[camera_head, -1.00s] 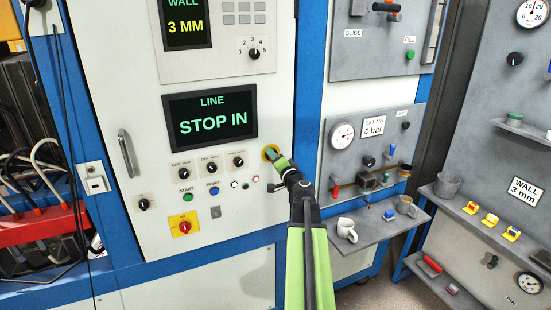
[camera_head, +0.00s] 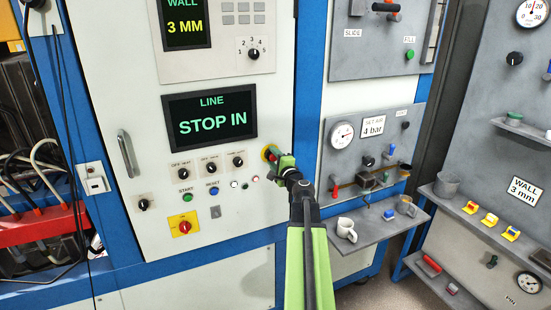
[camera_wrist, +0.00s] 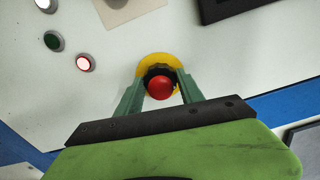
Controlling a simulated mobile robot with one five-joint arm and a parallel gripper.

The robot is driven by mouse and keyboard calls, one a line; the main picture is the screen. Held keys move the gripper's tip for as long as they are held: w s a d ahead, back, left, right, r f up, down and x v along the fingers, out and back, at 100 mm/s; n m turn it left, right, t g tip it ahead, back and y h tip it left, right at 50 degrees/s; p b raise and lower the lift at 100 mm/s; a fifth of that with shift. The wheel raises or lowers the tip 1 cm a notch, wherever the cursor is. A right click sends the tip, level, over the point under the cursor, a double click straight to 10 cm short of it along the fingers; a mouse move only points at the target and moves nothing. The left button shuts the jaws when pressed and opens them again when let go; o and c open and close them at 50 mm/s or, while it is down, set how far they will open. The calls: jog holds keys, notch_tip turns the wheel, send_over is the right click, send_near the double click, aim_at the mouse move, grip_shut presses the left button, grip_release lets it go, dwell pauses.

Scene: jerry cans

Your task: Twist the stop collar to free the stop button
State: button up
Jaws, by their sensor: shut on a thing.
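The red stop button (camera_wrist: 160,87) sits in front of a dark stop collar (camera_wrist: 151,71) on a round yellow plate (camera_wrist: 158,58) in the wrist view. My gripper (camera_wrist: 157,78) has its two green fingers on either side of the collar, shut on it. In the head view my gripper (camera_head: 274,156) reaches the cabinet front right of the dials; a bit of the red button (camera_head: 271,154) shows there. The fingers partly hide the collar. The line display (camera_head: 211,117) reads "STOP IN".
Three dials (camera_head: 211,168) and small buttons, including a green start button (camera_head: 186,197) and a blue reset button (camera_head: 214,191), sit left of my gripper.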

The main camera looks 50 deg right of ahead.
jog(key=shift+a, duration=0.1)
dwell(0.3)
jog(key=o, duration=1.4)
